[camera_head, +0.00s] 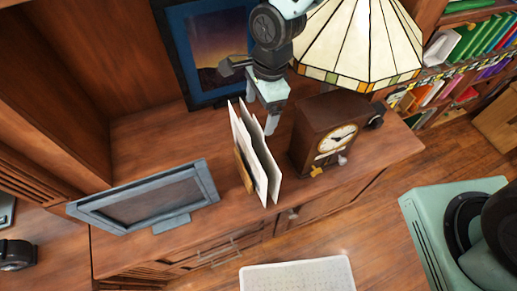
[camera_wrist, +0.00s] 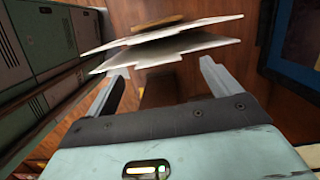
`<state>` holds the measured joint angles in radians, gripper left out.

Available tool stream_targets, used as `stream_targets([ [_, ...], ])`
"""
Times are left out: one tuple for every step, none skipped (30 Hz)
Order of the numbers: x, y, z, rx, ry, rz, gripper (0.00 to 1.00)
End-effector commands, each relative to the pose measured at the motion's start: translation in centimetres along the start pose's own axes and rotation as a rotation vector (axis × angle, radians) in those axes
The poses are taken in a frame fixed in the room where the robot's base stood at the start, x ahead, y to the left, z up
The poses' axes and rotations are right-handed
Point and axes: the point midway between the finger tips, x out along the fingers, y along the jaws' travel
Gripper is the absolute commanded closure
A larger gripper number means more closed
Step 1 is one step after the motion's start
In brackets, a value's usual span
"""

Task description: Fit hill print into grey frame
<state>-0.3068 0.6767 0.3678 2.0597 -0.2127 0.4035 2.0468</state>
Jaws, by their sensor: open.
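A grey frame (camera_head: 197,183) stands tilted back on the cabinet top at left; its panel looks dark and plain. Several thin white sheets (camera_head: 264,167) stand upright in a small wooden holder (camera_head: 243,171) at the middle. They are nearly edge-on, so I cannot tell which is the hill print. My gripper (camera_head: 267,112) is open and empty, pointing down just behind the sheets. In the wrist view, the sheets' pale edges (camera_wrist: 165,45) lie ahead of the open fingers (camera_wrist: 163,82); I cannot tell whether they touch.
A brown clock (camera_head: 325,135) stands close right of the sheets, with a stained-glass lamp (camera_head: 360,40) behind it. A dark-framed dusk picture (camera_head: 207,50) leans at the back wall. Cabinet top is clear between the grey frame and the holder. Bookshelves (camera_head: 470,60) stand at far right.

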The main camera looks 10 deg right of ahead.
Motion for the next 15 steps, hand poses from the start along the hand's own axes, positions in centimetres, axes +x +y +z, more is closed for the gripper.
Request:
stream_targets([
  [0.3,0.2,0.0,-0.001,0.001,0.006,0.11],
  [0.6,0.3,-0.1,-0.001,0.0,0.007,0.11],
  [1.1,0.4,-0.1,-0.001,0.001,0.007,0.11],
  [1.5,0.5,-0.1,-0.001,0.001,0.007,0.11],
  [1.9,0.5,-0.1,-0.002,0.001,0.007,0.11],
  [2.4,0.6,-0.1,-0.002,0.0,0.006,0.11],
  [2.9,0.5,-0.2,-0.003,0.0,0.006,0.11],
  [3.2,0.5,-0.2,-0.001,0.001,0.005,0.11],
  [3.6,0.5,-0.2,-0.001,0.001,0.004,0.11],
  [3.9,0.5,-0.2,-0.002,0.001,0.003,0.11],
  [4.1,0.4,-0.2,-0.002,0.001,0.003,0.11],
  [4.3,0.4,-0.2,-0.001,0.001,0.002,0.11],
  [4.4,0.4,-0.2,-0.001,0.001,0.002,0.11],
  [4.5,0.4,-0.2,-0.001,0.001,0.002,0.11],
  [4.5,0.4,-0.2,-0.001,0.001,0.001,0.11],
])
